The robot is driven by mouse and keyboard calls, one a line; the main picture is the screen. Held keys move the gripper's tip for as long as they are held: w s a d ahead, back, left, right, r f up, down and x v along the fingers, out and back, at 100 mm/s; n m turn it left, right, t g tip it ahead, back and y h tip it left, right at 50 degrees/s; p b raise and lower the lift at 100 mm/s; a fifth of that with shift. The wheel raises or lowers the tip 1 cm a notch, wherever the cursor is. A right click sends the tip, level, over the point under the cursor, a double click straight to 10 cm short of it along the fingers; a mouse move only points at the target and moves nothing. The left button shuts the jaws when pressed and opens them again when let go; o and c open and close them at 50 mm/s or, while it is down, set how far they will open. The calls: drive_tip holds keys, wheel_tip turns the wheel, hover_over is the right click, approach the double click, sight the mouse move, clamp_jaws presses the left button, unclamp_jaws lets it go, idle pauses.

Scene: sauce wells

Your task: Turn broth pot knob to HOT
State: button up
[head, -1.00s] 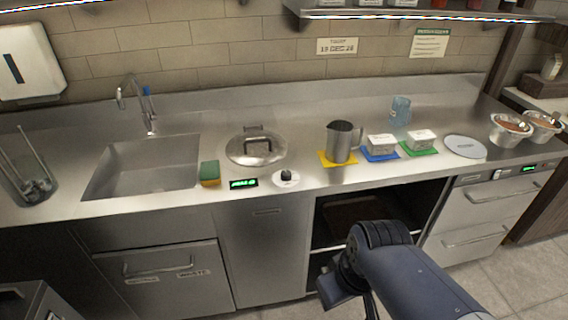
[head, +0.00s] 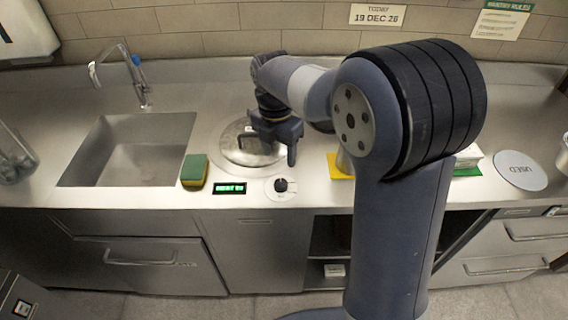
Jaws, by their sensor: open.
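The black knob (head: 281,185) stands on a round white dial plate (head: 290,193) at the counter's front edge; its markings are too small to read. A small green-lit display (head: 230,188) sits left of it, its text not legible. The round pot lid (head: 235,150) is set in the counter behind the knob, partly hidden by my arm. My gripper (head: 284,158) is above the counter, behind and a little above the knob in the picture, fingers downward, apart from the knob. It is open and holds nothing that I can see.
A green and yellow sponge (head: 194,171) lies left of the display, beside the sink (head: 130,150). My arm hides much of the counter to the right, including most of the yellow mat (head: 338,168). A round plate marked USED (head: 521,170) is at far right.

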sight(281, 182)
wheel_tip(281, 182, down, 11)
drive_tip(key=shift+d+r+p, duration=0.1)
drive_tip(key=shift+d+p, duration=0.05)
drive_tip(key=shift+p, duration=0.3)
drive_tip(key=shift+w, duration=0.1)
drive_tip(key=c, duration=1)
drive_tip(key=shift+o, duration=0.2)
